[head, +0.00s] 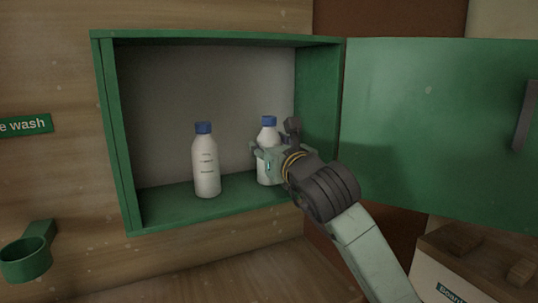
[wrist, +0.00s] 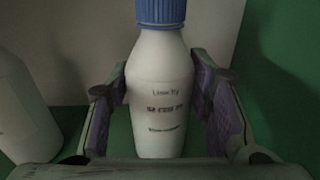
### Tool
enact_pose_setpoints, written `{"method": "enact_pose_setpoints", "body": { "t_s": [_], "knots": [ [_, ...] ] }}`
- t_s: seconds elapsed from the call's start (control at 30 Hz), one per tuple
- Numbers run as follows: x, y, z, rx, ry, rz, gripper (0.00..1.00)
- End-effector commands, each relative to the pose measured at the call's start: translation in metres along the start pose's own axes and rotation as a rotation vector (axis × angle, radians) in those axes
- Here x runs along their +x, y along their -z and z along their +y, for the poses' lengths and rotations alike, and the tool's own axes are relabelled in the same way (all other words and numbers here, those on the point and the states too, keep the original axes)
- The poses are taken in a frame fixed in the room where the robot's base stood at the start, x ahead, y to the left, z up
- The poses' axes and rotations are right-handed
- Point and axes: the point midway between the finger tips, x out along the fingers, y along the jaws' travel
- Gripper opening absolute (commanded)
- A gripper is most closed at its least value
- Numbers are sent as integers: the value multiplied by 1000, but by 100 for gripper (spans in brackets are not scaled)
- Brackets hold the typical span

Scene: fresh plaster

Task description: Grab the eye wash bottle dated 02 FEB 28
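Two white bottles with blue caps stand upright in the open green cabinet. The right bottle (head: 268,134) has my gripper (head: 268,158) around it in the head view. In the wrist view this bottle (wrist: 160,80) stands between my two purple-padded fingers (wrist: 160,110). The fingers are spread, with a gap at the right side; whether the left one touches is hard to tell. Its label has a "Use by" line and a blurred date that I cannot read for sure. The left bottle (head: 206,165) stands apart, its label too small to read; its side shows in the wrist view (wrist: 18,115).
The green cabinet (head: 118,140) has its door (head: 435,130) swung open to the right. An eye wash sign (head: 22,125) and a green ring holder (head: 25,262) are on the wall at left. A box (head: 470,265) stands at lower right.

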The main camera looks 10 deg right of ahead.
Motion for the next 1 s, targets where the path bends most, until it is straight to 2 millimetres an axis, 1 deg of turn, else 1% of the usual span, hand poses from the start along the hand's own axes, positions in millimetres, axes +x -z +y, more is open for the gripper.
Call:
{"method": "enact_pose_setpoints", "body": {
  "t_s": [0.07,0.57,0.87,1.0],
  "knots": [
    [0,0,0,0,0,0,39],
    [0,0,0,0,0,0,5],
    [0,-2,0,-1,0,-2,5],
    [0,-8,1,-2,-1,-2,5]
  ]
}}
